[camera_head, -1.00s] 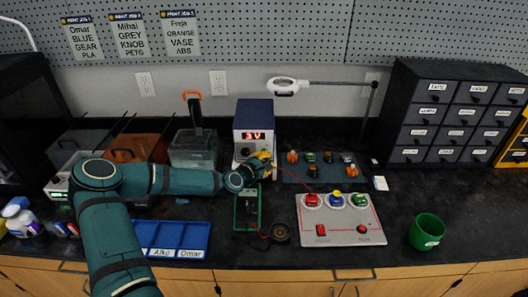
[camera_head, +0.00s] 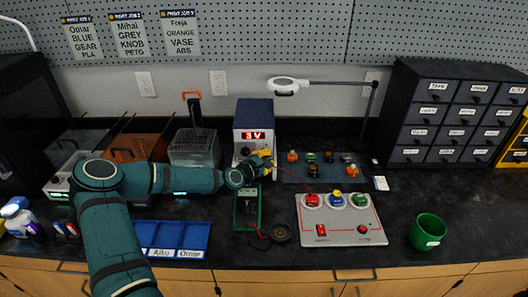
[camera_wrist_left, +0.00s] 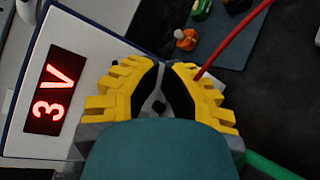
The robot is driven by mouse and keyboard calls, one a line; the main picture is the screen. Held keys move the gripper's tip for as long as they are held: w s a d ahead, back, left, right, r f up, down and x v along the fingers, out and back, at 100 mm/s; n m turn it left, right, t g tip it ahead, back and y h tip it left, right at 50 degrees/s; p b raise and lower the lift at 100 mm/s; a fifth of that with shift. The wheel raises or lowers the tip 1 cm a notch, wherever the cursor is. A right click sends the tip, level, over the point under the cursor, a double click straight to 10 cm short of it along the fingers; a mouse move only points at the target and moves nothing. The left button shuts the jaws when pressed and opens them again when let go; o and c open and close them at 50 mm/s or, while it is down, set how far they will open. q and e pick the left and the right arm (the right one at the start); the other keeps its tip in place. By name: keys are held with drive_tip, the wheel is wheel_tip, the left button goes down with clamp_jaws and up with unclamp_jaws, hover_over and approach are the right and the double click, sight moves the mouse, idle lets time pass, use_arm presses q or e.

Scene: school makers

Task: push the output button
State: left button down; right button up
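The power supply (camera_head: 254,112) stands at the back of the bench, a blue box with a pale front. Its red display reads 3 V and also shows large at the left of the left wrist view (camera_wrist_left: 50,98). My left gripper (camera_head: 267,158) is at the lower right of its front. In the left wrist view, the yellow fingers (camera_wrist_left: 164,68) come together at their tips, with nothing clearly held between them. I cannot make out the output button; the gripper covers part of the front. I cannot tell whether the fingertips touch it. My right gripper is out of view.
A red lead (camera_wrist_left: 232,42) runs close by the right finger. A green-framed meter (camera_head: 247,208) lies below the gripper. A mat with small parts (camera_head: 318,180), a control panel (camera_head: 342,232) and a green cup (camera_head: 427,232) are to the right. A clear bin (camera_head: 194,150) stands left.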

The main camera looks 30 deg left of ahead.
use_arm(q)
drive_tip(key=shift+w+a, duration=0.1)
drive_tip(key=shift+w, duration=0.05)
idle(0.4)
drive_tip(key=shift+s+d, duration=0.3)
drive_tip(key=shift+s, duration=0.3)
drive_tip(key=s+d+p, duration=0.1)
drive_tip(key=s+d, duration=0.2)
drive_tip(key=s, duration=0.2)
idle(0.4)
idle(0.4)
